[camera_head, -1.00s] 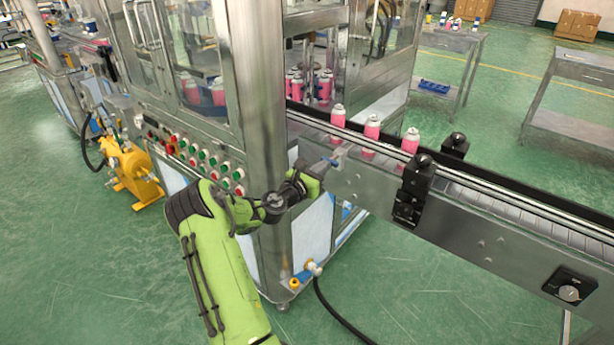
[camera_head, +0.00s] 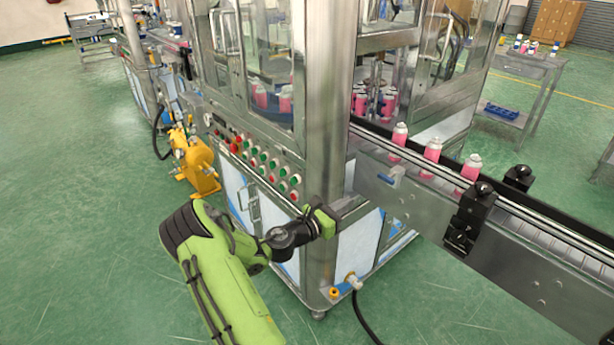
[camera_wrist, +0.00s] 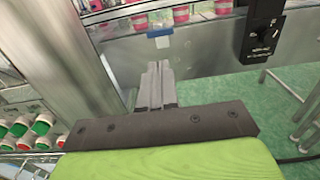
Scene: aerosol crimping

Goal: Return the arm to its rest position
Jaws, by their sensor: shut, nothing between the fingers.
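My green arm reaches up from the bottom of the head view, bent at a dark wrist. My gripper (camera_head: 350,207) is in front of the machine's corner post, below the conveyor. In the wrist view my gripper (camera_wrist: 155,82) shows its two grey fingers together, with nothing between them. They point toward the conveyor's metal side, apart from the small blue-and-white fitting (camera_wrist: 160,36) there. That fitting also shows in the head view (camera_head: 390,177), to the right of and above the gripper.
The crimping machine's post (camera_head: 322,130) stands close to the gripper. A button panel (camera_head: 262,167) is on its left. The conveyor (camera_head: 520,238) runs right, carrying pink cans (camera_head: 432,150) and black sensor blocks (camera_head: 470,215). A yellow unit (camera_head: 195,160) stands left. Green floor (camera_head: 90,240) is open at left.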

